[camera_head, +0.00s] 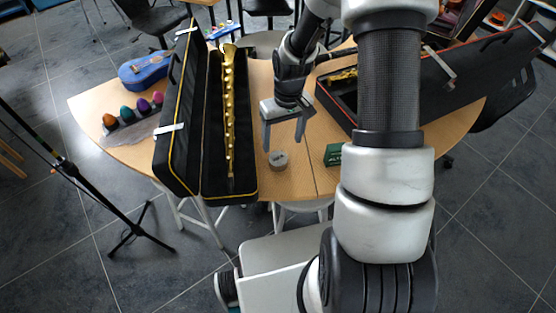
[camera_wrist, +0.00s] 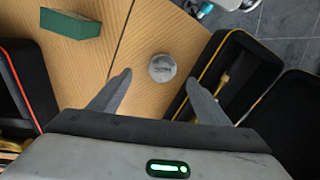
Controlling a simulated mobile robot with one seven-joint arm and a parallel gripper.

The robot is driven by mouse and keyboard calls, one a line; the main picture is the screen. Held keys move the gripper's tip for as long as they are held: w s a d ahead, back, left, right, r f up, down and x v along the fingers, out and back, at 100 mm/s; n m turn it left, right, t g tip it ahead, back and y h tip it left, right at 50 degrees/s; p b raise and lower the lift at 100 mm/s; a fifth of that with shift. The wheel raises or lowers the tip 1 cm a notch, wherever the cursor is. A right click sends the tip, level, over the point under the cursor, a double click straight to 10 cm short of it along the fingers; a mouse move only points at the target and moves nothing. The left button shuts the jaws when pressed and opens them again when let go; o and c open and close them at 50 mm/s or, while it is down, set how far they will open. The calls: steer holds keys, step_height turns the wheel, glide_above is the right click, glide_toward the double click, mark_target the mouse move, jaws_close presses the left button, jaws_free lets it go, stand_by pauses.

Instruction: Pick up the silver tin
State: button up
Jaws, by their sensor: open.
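The silver tin (camera_head: 278,160) is a small round, flat tin lying on the wooden table near its front edge. It also shows in the wrist view (camera_wrist: 162,68), just beyond and between my fingertips. My gripper (camera_head: 283,146) is open and empty above the table, its fingers pointing down. In the wrist view my gripper's fingers (camera_wrist: 158,80) are spread wide to either side, apart from the tin. Nothing hides the tin.
An open black case (camera_head: 192,120) with a golden instrument (camera_head: 229,110) stands left of the tin. A green box (camera_head: 333,154) lies to its right, near another open case (camera_head: 450,85). A blue case (camera_head: 145,70) and several coloured eggs (camera_head: 127,114) are farther left.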

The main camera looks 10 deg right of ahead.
mark_target(278, 157)
step_height(278, 157, down, 4)
steer(key=shift+a+r, duration=0.1)
steer(key=shift+r, duration=0.1)
steer(key=shift+w+a+f, duration=0.1)
steer(key=shift+a+f, duration=0.05)
steer(key=shift+f, duration=0.75)
steer(key=shift+w+a+f, duration=0.1)
steer(key=shift+a+f, duration=0.1)
steer(key=shift+f, duration=0.7)
steer(key=shift+a+f, duration=0.15)
steer(key=shift+f, duration=0.75)
steer(key=shift+c, duration=0.2)
steer(key=c, duration=1.1)
